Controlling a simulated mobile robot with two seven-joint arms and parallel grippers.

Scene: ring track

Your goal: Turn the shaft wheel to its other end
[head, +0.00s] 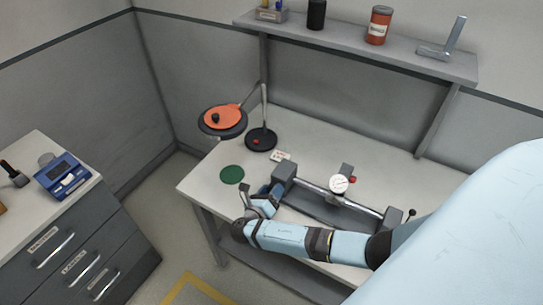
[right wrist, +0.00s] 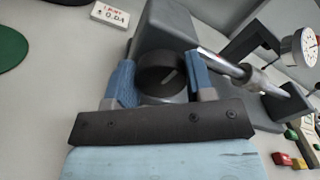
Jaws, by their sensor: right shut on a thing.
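The shaft wheel (right wrist: 162,70) is a dark round wheel with a pale mark on its face, at the left end of the shaft bench. My right gripper (head: 266,197) is shut on it; in the right wrist view its two blue fingers (right wrist: 160,82) sit on either side of the rim. In the head view the wheel is mostly hidden by the gripper. The steel shaft (head: 314,187) runs between a left grey block (head: 285,173) and a right block (head: 394,216). A white dial gauge (head: 339,184) stands over its middle. My left gripper is out of view.
A small card (head: 281,156), a green disc (head: 232,174) and a black stand with an orange-topped plate (head: 222,118) are on the table's left side. A shelf (head: 350,43) with containers runs above the back. A drawer cabinet (head: 75,250) stands at left.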

